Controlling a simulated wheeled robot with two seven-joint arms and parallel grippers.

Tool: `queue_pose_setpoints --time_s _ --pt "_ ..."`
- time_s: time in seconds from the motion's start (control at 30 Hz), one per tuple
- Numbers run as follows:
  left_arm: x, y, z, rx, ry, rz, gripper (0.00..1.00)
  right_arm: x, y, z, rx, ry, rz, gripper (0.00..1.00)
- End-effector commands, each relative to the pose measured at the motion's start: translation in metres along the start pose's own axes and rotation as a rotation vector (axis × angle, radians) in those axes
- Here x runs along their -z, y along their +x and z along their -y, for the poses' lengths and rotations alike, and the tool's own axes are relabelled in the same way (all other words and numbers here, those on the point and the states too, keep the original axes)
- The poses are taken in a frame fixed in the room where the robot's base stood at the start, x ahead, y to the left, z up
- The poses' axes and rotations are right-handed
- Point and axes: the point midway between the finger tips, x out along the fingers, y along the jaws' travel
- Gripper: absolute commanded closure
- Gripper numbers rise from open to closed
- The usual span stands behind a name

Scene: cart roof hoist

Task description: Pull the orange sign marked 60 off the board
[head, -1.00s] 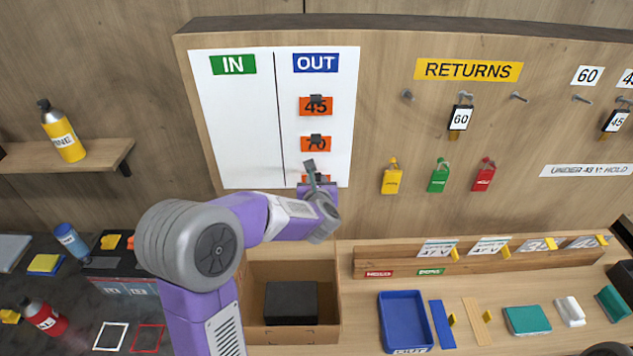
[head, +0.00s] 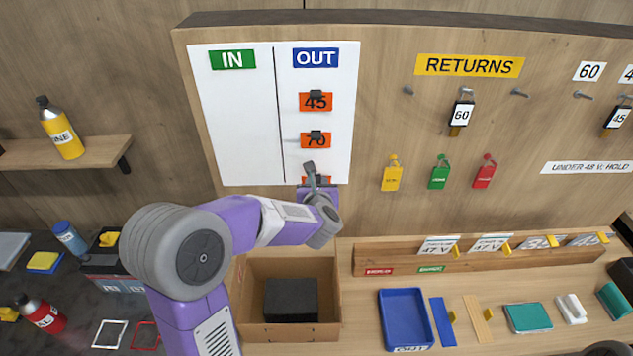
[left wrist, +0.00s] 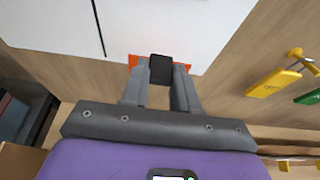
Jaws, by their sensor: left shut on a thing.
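On the white board (head: 235,120), orange signs marked 45 (head: 327,103) and 70 (head: 305,141) hang in the OUT column, each with a black grip. A third orange sign (head: 309,180) is below them, mostly hidden by my left gripper (head: 313,178), so its number cannot be read. In the left wrist view, my left gripper (left wrist: 160,75) is shut on the black grip (left wrist: 161,68) of that orange sign (left wrist: 134,62). The sign still lies against the board near its lower edge. My right gripper is not in view.
Yellow, green and red tags (head: 439,178) hang right of the board. A cardboard box (head: 327,290) with a black block stands below my left arm. A blue tray (head: 405,318) is to its right. A shelf with a yellow bottle (head: 62,133) is at left.

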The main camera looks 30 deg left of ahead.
Motion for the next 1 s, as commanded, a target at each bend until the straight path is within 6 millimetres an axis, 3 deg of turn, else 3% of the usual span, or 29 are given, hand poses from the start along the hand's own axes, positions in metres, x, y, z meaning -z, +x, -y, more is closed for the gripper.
queue_pose_setpoints --time_s 0.7,1.0 --pt "0.015 -0.040 0.000 0.002 0.001 0.000 1.00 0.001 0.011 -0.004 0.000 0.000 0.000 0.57" --pt "0.016 -0.043 0.000 0.000 0.001 0.000 1.00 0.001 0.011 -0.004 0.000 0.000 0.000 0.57"
